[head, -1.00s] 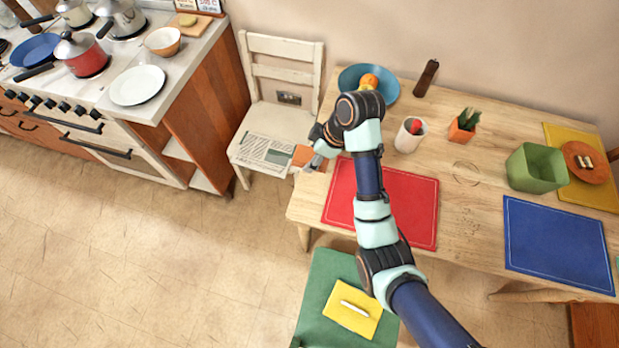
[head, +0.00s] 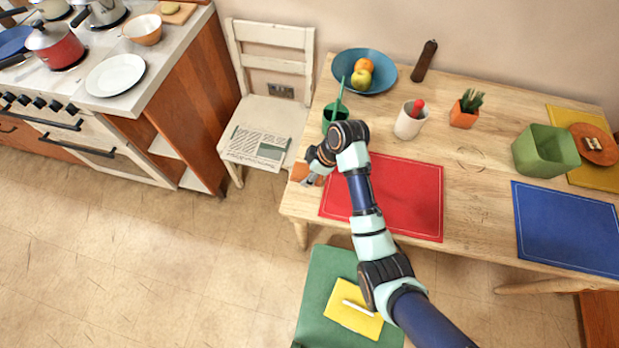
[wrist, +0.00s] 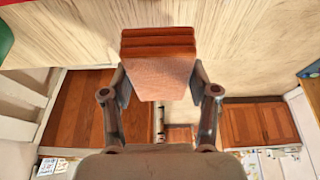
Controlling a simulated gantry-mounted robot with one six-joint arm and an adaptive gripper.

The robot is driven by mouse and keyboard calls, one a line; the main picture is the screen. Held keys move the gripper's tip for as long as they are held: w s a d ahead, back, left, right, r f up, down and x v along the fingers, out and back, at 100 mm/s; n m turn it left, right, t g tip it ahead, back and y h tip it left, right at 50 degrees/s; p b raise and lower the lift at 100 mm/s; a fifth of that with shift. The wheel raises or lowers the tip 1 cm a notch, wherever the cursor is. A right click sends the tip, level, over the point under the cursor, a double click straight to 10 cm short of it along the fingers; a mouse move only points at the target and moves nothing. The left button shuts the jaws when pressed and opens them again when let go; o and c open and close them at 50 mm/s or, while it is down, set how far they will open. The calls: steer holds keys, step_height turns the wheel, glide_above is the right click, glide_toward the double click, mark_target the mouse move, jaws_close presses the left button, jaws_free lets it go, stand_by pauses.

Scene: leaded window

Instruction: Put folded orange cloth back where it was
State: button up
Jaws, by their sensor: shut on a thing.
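The folded orange cloth (wrist: 158,70) is a small stack of layers between the two fingers of my gripper (wrist: 160,92) in the wrist view. My gripper is shut on it. In the head view the cloth (head: 299,172) shows as a small orange patch at the left end of the wooden table (head: 470,160), left of the red placemat (head: 405,195). My gripper (head: 312,178) is beside it, partly hidden by my own wrist. I cannot tell whether the cloth touches the table or is above it.
A dark green cup (head: 328,118) with a green stick stands just behind my wrist. A blue bowl of fruit (head: 345,75) and a white cup (head: 409,124) stand farther back. A white chair (head: 275,115) with a newspaper (head: 260,146) is left of the table. A yellow cloth (head: 345,318) lies on a green chair.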

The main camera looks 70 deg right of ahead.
steer(key=shift+f+b, duration=0.6)
steer(key=shift+f, duration=1.4)
steer(key=shift+f, duration=0.2)
steer(key=o, duration=1.1)
steer(key=shift+o, duration=0.2)
steer(key=p+v, duration=0.4)
steer(key=v, duration=0.8)
steer(key=shift+r, duration=0.25)
